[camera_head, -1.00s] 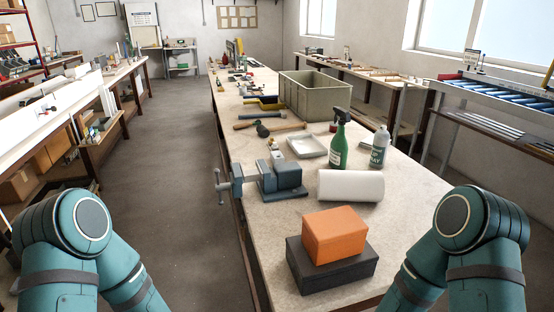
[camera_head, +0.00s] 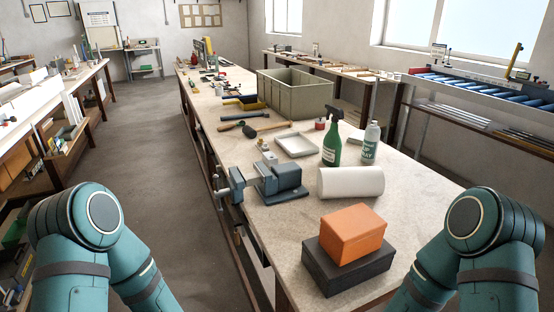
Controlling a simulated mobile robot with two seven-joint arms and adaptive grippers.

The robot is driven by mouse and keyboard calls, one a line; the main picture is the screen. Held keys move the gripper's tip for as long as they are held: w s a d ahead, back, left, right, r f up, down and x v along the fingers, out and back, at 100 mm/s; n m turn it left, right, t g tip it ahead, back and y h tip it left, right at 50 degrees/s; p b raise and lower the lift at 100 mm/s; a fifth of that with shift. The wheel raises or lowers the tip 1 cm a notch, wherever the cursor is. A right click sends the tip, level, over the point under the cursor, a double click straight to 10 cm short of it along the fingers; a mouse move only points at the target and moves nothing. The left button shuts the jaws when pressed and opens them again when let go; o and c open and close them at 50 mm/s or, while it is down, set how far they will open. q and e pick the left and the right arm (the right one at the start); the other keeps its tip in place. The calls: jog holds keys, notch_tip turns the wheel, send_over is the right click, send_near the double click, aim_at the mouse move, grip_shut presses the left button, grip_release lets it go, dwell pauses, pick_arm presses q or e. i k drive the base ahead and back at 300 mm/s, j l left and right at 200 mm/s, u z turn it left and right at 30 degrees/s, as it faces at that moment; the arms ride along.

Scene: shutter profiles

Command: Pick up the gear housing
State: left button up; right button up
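I cannot pick out a gear housing for certain in the head view. The long workbench (camera_head: 230,150) holds a grey bench vise (camera_head: 280,181) at its left edge, with a small metal-and-yellow part (camera_head: 263,144) behind it. An orange box (camera_head: 352,233) sits on a dark grey box (camera_head: 348,267) at the near end. Both my arms show only by their teal upper links at the lower left and lower right. Neither gripper is in the picture.
A clear floor aisle (camera_head: 150,160) runs left of the bench.

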aim_at(269, 158)
jog(key=j+z, duration=0.25)
jog(key=j, duration=0.2)
jog(key=j+z, duration=0.3)
jog(key=j, duration=0.2)
jog(key=i+j+z, duration=0.1)
jog(key=j+z, duration=0.15)
jog(key=j, duration=0.2)
jog(key=j+z, duration=0.25)
jog(key=j, duration=0.25)
jog(key=i+j+z, duration=0.15)
jog(key=j+z, duration=0.2)
jog(key=j, duration=0.25)
jog(key=i+j+z, duration=0.1)
jog(key=j+z, duration=0.2)
jog(key=j, duration=0.35)
jog(key=j+z, duration=0.35)
jog(key=j, duration=0.25)
